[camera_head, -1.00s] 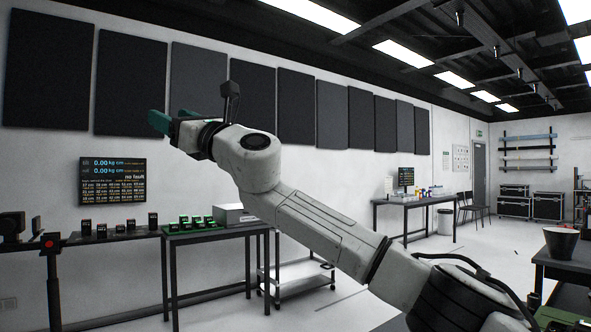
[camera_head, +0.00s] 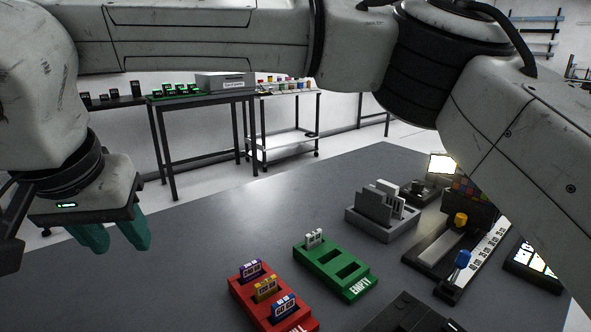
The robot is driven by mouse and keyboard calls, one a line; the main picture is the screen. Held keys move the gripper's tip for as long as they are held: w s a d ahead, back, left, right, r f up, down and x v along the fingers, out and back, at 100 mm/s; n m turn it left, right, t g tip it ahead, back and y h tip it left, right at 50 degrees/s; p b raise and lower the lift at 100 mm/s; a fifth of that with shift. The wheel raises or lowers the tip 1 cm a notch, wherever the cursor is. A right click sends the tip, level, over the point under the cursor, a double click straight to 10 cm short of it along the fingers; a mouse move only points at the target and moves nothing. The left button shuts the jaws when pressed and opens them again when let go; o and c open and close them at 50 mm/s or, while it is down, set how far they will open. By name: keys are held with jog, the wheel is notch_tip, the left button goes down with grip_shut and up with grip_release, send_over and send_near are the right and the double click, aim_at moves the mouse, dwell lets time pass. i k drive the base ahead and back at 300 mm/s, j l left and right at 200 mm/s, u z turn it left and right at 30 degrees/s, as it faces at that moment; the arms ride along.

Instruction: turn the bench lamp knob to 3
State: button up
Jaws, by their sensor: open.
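My gripper (camera_head: 113,240) hangs at the left, with its two teal fingers pointing down and apart, open and empty. It is above or in front of the grey table's left part, far from the devices at the right. A small bright panel (camera_head: 441,166), possibly the bench lamp, glows at the table's back right, partly hidden by my arm. I cannot tell which is the lamp knob, and no number setting is readable.
A red tray (camera_head: 240,296) holds several labelled pieces. A grey rack (camera_head: 366,226) holds upright plates. The grey table (camera_head: 190,250) is bare at left and centre. My arm crosses the top and right.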

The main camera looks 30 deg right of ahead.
aim_at(416, 186)
jog(key=k+z, duration=0.2)
jog(key=k, duration=0.25)
jog(key=k+l+z, duration=0.15)
jog(key=k, duration=0.3)
jog(key=z, duration=1.25)
jog(key=j+z, duration=0.1)
jog(key=j, duration=1.75)
jog(key=i+j, duration=0.15)
jog(key=i, duration=0.15)
jog(key=i+j, duration=0.15)
jog(key=i, duration=0.15)
